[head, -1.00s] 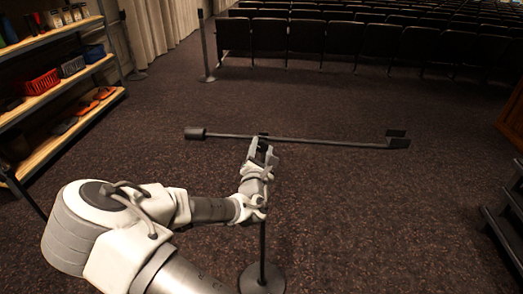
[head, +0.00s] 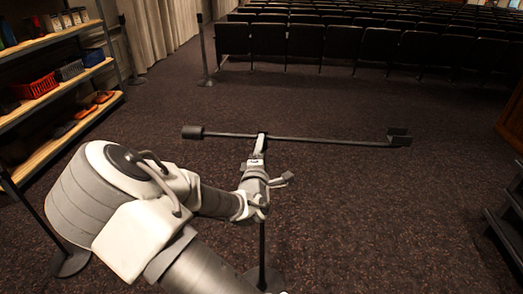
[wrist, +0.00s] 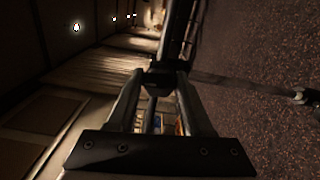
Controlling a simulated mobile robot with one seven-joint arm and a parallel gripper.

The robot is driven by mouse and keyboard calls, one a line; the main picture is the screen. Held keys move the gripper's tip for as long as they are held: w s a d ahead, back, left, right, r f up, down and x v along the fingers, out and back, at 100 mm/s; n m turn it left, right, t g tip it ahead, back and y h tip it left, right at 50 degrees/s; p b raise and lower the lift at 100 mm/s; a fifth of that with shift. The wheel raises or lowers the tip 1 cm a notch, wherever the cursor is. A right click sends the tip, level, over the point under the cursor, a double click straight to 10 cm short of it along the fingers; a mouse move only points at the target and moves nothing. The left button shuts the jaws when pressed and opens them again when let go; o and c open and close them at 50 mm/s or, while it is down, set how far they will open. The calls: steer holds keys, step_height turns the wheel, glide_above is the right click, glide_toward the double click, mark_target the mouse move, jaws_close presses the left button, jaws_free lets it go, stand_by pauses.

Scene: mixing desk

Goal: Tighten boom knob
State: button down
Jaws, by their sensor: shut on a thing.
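A dark microphone stand has a thin boom (head: 330,140) lying nearly level across the view. A dark cylinder (head: 192,132) is at its left end and a blocky head (head: 398,137) at its right. The upright pole (head: 262,240) runs down behind my wrist to a round base (head: 265,280). My gripper (head: 261,145) is at the joint of pole and boom. In the wrist view its fingers (wrist: 165,78) converge on a small dark part, the boom knob, mostly hidden between them. The boom (wrist: 180,35) rises just beyond the fingertips.
Shelves (head: 60,83) with boxes and a red basket (head: 34,85) stand at left. A post base (head: 70,264) is at lower left. Dark steps (head: 505,215) are at right and seat rows (head: 340,45) at the back. The carpet around the stand is clear.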

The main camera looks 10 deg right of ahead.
steer(key=shift+m, duration=0.7)
steer(key=shift+c, duration=1.5)
jaws_free()
steer(key=p+v, duration=0.9)
steer(key=v, duration=0.8)
steer(key=shift+s, duration=0.2)
